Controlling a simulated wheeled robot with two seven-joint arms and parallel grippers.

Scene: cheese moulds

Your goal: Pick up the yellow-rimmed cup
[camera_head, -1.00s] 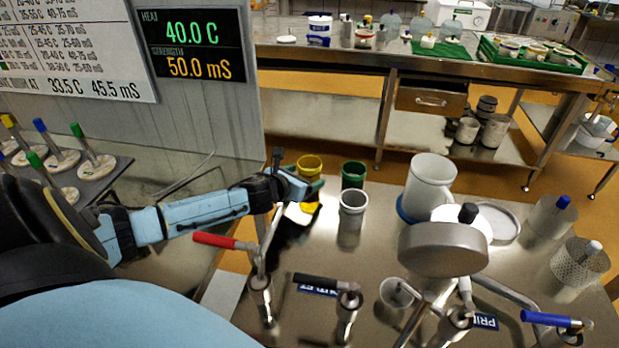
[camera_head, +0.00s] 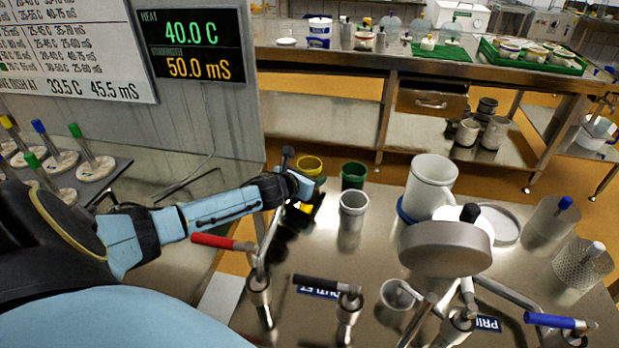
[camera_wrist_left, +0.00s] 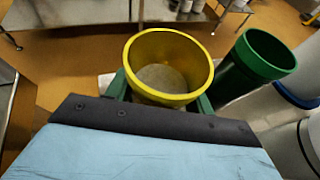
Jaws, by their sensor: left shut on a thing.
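The yellow-rimmed cup (camera_head: 310,166) stands upright at the back left of the steel table, partly hidden behind my left gripper. In the left wrist view the same cup (camera_wrist_left: 168,66) shows its open top and empty-looking inside. My left gripper (camera_head: 303,186) is at the cup, and in the wrist view its green fingers (camera_wrist_left: 160,98) lie on both sides of the cup, shut on it. I cannot tell whether the cup's base touches the table. My right gripper is not in view.
A green-rimmed cup (camera_head: 354,175) stands close to the right, also in the wrist view (camera_wrist_left: 262,58). A grey cup (camera_head: 353,211) is in front of it. A white jug (camera_head: 430,186) stands further right. Valves with red (camera_head: 213,241) and black handles stand in front.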

